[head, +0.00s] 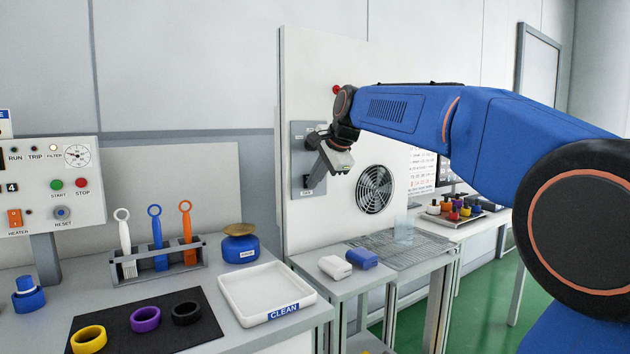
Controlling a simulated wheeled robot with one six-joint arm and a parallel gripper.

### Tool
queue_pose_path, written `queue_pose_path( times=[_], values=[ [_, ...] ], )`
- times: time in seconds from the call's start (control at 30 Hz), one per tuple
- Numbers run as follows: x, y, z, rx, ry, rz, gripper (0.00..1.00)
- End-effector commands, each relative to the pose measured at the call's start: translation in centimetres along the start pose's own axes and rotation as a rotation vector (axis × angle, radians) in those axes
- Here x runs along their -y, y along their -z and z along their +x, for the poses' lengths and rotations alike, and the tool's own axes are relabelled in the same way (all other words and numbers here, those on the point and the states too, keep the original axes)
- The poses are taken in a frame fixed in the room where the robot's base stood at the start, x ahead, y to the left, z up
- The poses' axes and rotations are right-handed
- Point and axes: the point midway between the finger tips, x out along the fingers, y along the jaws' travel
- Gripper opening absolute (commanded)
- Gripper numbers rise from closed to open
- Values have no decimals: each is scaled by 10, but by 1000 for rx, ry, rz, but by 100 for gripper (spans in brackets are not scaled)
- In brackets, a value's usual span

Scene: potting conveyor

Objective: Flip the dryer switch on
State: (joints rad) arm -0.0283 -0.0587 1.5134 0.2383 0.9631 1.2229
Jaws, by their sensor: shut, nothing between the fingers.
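The dryer panel (330,215) is a tall white board with a round black fan grille (374,188). A grey switch plate (299,135) is mounted on its left side, with a small label at its bottom edge. A dark part of the switch (307,181) shows low on the plate. A red lamp (336,89) sits above the plate.
At left are a white CLEAN tray (290,279), a brush holder (160,272) and a control box (45,185).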

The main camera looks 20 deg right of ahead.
Motion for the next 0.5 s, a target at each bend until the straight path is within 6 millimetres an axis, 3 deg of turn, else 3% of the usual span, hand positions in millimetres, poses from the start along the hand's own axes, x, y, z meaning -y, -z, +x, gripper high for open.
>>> queue_pose_path(
  times=[0.5],
  values=[
    [4, 0, 2, 0, 0, 0, 0]
  ],
)
